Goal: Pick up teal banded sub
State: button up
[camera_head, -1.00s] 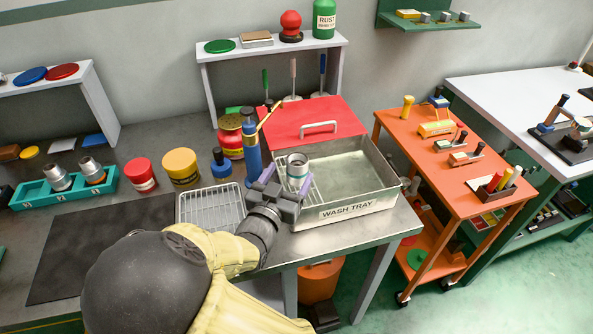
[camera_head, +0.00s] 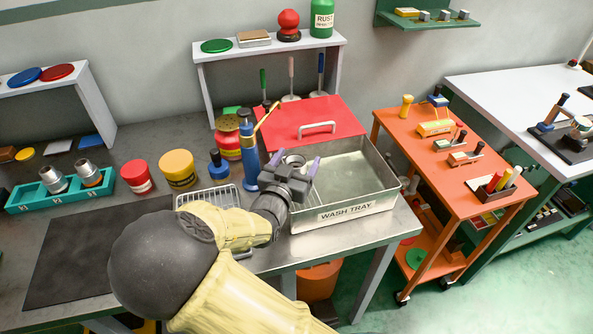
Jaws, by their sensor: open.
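The teal banded sub (camera_head: 294,160) is a grey metal cylinder in or over the left part of the wash tray (camera_head: 357,210). Now only its round open top shows; my gripper hides the rest, including the teal band. My gripper (camera_head: 291,166) is open, with one purple fingertip to the left of the sub and one to its right. I cannot tell whether the fingers touch it or how high it sits.
A blue pump bottle (camera_head: 249,160) stands close left of my gripper. The red lid (camera_head: 300,120) lies behind the tray. A wire rack (camera_head: 208,196) is to the left. A teal holder (camera_head: 25,200) bears two metal cylinders. The orange cart (camera_head: 470,190) stands right.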

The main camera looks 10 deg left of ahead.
jog(key=shift+s+a, duration=0.2)
jog(key=shift+s, duration=0.1)
jog(key=shift+w+d, duration=0.1)
jog(key=shift+d, duration=0.15)
jog(key=shift+c, duration=0.4)
jog(key=shift+a, duration=0.1)
jog(key=c, duration=1.3)
jog(key=shift+o, duration=0.2)
notch_tip(320, 180, up, 10)
jog(key=p, duration=0.1)
